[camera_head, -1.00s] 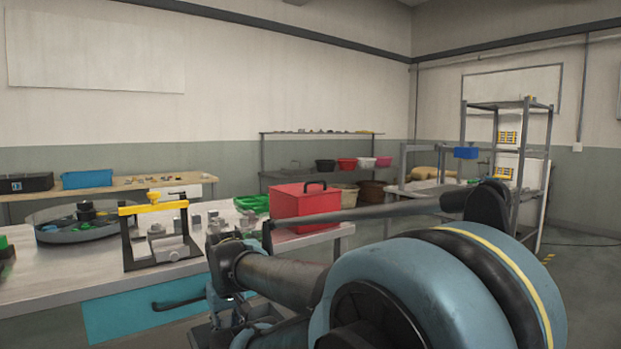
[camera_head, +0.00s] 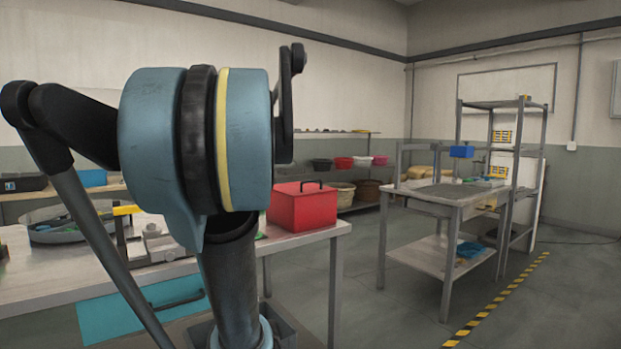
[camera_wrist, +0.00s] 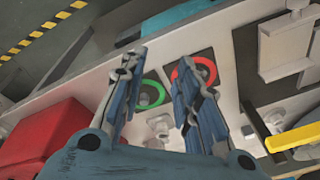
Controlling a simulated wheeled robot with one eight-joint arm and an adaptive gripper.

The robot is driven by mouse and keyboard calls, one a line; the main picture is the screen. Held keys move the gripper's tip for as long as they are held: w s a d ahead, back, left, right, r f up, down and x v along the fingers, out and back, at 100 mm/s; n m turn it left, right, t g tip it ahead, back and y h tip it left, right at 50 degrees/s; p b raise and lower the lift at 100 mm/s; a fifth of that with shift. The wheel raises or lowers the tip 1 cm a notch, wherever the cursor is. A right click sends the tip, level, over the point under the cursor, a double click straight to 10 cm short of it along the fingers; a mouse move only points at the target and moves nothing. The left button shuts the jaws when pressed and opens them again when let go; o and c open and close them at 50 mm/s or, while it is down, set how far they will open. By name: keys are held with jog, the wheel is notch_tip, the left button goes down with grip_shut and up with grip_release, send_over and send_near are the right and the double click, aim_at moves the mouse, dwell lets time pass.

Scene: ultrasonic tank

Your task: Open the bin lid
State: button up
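A red bin (camera_head: 300,212) with a black handle on its lid stands at the right end of the near workbench. Its lid looks closed in the head view. A red box surface that looks like the same bin (camera_wrist: 45,142) shows at the lower left of the wrist view. My gripper (camera_wrist: 158,85) has its two fingers spread apart with nothing between them. It is above the bench, to the right of the red surface in the wrist view and apart from it. The gripper is not seen in the head view, where my arm covers part of the bench.
In the wrist view, a green ring (camera_wrist: 152,93) and a red ring (camera_wrist: 195,72) lie beyond the fingers. A yellow bar (camera_wrist: 295,138) is at the right. A grey cart (camera_head: 455,197) stands right, with clear floor between it and the workbench (camera_head: 315,238).

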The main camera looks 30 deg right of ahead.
jog(key=w+d+r+m, duration=0.3)
jog(key=d+r, duration=0.5)
jog(key=w+d+r+m, duration=0.3)
jog(key=d+r, duration=0.5)
jog(key=m, duration=0.4)
send_near(312, 181)
jog(key=f, duration=0.2)
jog(key=w+f, duration=0.1)
jog(key=f, duration=0.4)
jog(key=shift+w+d+f, duration=0.1)
jog(key=shift+w+f, duration=0.15)
jog(key=shift+w, duration=0.15)
grip_shut()
